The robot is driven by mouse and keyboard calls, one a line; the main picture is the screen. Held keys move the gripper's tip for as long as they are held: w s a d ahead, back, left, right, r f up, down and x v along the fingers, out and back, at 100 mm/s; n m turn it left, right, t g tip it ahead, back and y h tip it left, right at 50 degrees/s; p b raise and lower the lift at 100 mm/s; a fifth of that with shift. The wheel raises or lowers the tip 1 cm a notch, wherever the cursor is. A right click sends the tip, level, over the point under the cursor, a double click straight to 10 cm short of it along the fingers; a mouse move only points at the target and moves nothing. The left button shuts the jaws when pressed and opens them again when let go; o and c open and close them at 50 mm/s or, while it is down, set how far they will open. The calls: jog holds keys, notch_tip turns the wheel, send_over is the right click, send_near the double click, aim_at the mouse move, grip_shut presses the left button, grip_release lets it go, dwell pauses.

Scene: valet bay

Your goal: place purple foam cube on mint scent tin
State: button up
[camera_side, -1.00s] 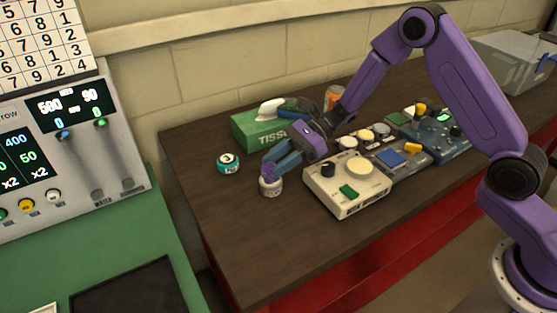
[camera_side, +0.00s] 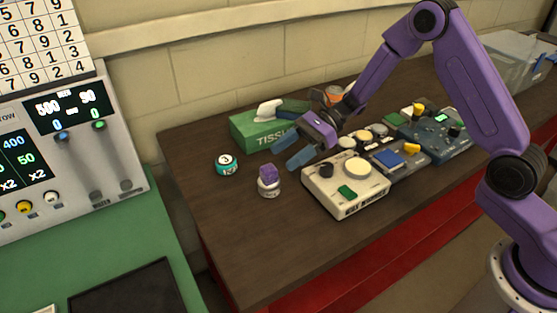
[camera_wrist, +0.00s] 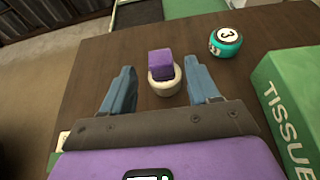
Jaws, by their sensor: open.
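The purple foam cube (camera_side: 268,172) rests on top of a small round white tin (camera_side: 269,189) on the dark table. In the wrist view the cube (camera_wrist: 160,63) sits on the pale tin (camera_wrist: 165,87), a little toward its far side. My gripper (camera_side: 293,158) is open and empty, up and to the right of the cube in the side view. In the wrist view its two blue fingers (camera_wrist: 161,87) are spread, with the cube and tin showing between and beyond them. The tin's label is too small to read.
A green tissue box (camera_side: 262,131) is behind. A cream device with knobs (camera_side: 345,186) and several other control boxes lie to the right. The table's front left is clear.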

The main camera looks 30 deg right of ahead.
jog(key=v, duration=0.8)
jog(key=s+a+n+g, duration=0.1)
jog(key=s+n, duration=0.1)
jog(key=s+r+n+g+h, duration=0.1)
jog(key=s, duration=0.2)
jog(key=s+a+n+g+h, duration=0.1)
jog(key=s+n, duration=0.1)
jog(key=s, duration=0.1)
jog(key=shift+s+a+r+n+g, duration=0.1)
jog(key=shift+a+r+n+g, duration=0.2)
jog(key=shift+a, duration=0.1)
jog(key=s+d+r+n+t+h, duration=0.1)
jog(key=s+d+n+h, duration=0.2)
jog(key=s+n, duration=0.5)
jog(key=s+d+n+t+h, duration=0.1)
jog(key=s+d+n+h, duration=0.3)
jog(key=s+n, duration=0.4)
jog(key=s+d+r+n+t+h, duration=0.1)
jog(key=s+d+n+h, duration=0.2)
jog(key=s+n, duration=0.5)
jog(key=shift+s+d+r+n+t+h, duration=0.25)
jog(key=shift+r+n+t+h, duration=0.15)
jog(key=shift+n+h, duration=0.1)
